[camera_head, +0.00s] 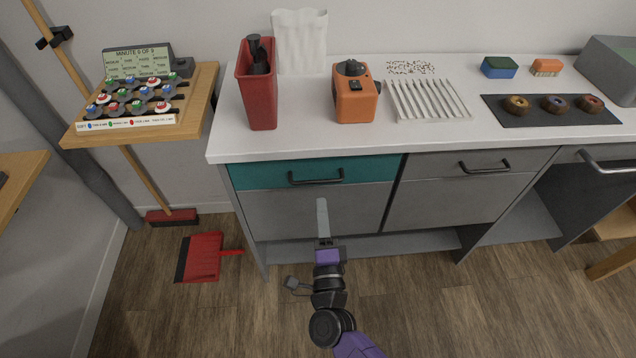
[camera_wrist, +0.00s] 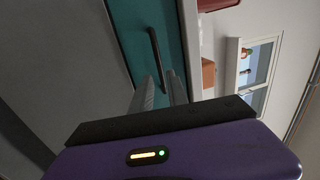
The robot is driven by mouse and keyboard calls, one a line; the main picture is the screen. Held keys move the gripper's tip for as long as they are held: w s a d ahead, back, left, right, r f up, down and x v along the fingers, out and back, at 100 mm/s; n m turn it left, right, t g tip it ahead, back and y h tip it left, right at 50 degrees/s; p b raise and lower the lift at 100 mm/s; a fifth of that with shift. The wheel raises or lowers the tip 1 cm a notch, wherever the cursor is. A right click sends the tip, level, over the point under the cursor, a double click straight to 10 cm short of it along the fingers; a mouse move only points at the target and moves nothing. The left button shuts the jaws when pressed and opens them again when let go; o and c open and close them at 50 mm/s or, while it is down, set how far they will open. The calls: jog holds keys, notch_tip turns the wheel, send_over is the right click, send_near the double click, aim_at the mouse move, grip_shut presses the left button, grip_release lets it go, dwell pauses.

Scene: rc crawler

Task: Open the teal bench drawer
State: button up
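The teal bench drawer (camera_head: 262,172) is at the left of the bench, under the worktop, and its front looks flush. Its black bar handle (camera_head: 316,179) runs sideways across the front. My gripper (camera_head: 322,203) is just below and in front of the handle, pointing towards the bench. In the wrist view the teal front (camera_wrist: 130,22) and the handle (camera_wrist: 157,50) are ahead. My gripper's two fingers (camera_wrist: 161,80) stand apart, with the handle's lower end in line with the gap. I cannot tell whether they touch the handle.
A grey drawer (camera_head: 462,164) with its own handle is to the right. On the white worktop (camera_head: 300,130) stand a red bin (camera_head: 258,95), an orange device (camera_head: 355,98) and a ribbed rack (camera_head: 428,100). A red dustpan (camera_head: 203,257) lies on the floor at left.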

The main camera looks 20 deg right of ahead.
aim_at(318, 180)
jog(key=x, duration=0.8)
jog(key=shift+w, duration=0.1)
jog(key=shift+c, duration=0.2)
grip_shut()
dwell(1.2)
